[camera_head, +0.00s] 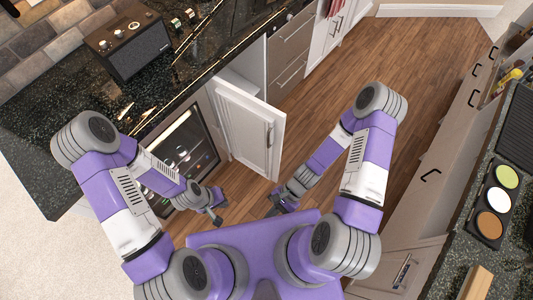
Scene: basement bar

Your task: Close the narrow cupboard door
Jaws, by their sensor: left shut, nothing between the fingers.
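The narrow cupboard door (248,128) is white with a raised panel and a handle on its right side. It stands wide open, swung out from the counter over the wood floor. Part of the pale cupboard interior (240,84) shows behind it. My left gripper (218,217) is shut and empty, low in front of the glass-fronted cooler, to the left of and nearer than the door, apart from it. My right gripper (272,209) is just below the door's lower right corner in the picture. Its fingers are small and dark, so I cannot tell their state.
A glass-fronted cooler (185,148) sits under the dark counter (60,110), left of the door. A radio (133,45) stands on the counter. Drawers (290,50) are beyond the cupboard. Another counter with bowls (492,198) lines the right. Wood floor (410,85) is clear between.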

